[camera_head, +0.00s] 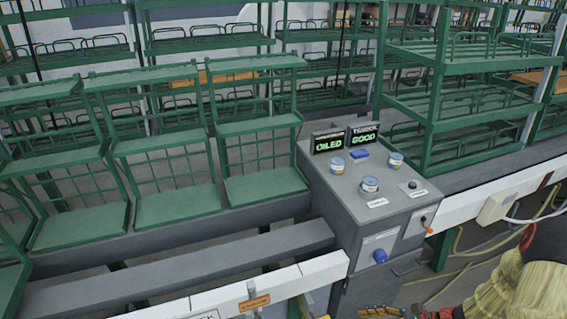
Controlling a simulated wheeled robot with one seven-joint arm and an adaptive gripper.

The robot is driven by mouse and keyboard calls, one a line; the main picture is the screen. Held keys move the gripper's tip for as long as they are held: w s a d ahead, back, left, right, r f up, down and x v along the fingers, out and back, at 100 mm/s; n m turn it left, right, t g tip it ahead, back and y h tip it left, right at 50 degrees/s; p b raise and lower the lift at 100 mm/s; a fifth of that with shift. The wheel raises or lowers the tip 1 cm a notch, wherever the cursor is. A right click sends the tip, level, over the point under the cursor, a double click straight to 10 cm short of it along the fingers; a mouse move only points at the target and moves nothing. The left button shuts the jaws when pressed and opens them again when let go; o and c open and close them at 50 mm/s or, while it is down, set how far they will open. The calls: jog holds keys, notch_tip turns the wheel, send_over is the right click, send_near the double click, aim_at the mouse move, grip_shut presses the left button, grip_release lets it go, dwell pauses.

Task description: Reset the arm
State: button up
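I cannot make out my gripper or my arm anywhere in the head view. A grey control console (335,215) stands right of centre. A left display (328,143) on it reads "OILED" in green, and a right display (363,138) reads "GOOD".
Empty green racks (170,165) line the left side, and a tiered green shelf (465,95) stands at the right. A grey beam (190,270) and a white rail (270,285) run along the front.

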jog(key=s+d+r+n+g+h, duration=0.1)
jog(key=s+r+n+g+h, duration=0.1)
jog(key=s+r+n+h, duration=0.45)
jog(key=s+r+n+g+h, duration=0.1)
jog(key=s+r+n+h, duration=0.15)
jog(key=r+n, duration=0.75)
jog(key=a+r+n+t+h, duration=0.1)
jog(key=a+r+n+t, duration=0.1)
jog(key=r, duration=0.6)
jog(key=s+a+r+n+t+h, duration=0.1)
jog(key=a+r+n+t, duration=0.1)
jog(key=r, duration=0.6)
jog(key=a+t, duration=0.1)
jog(key=a, duration=0.1)
jog(key=shift+a+t+h, duration=0.3)
jog(key=shift+c, duration=0.8)
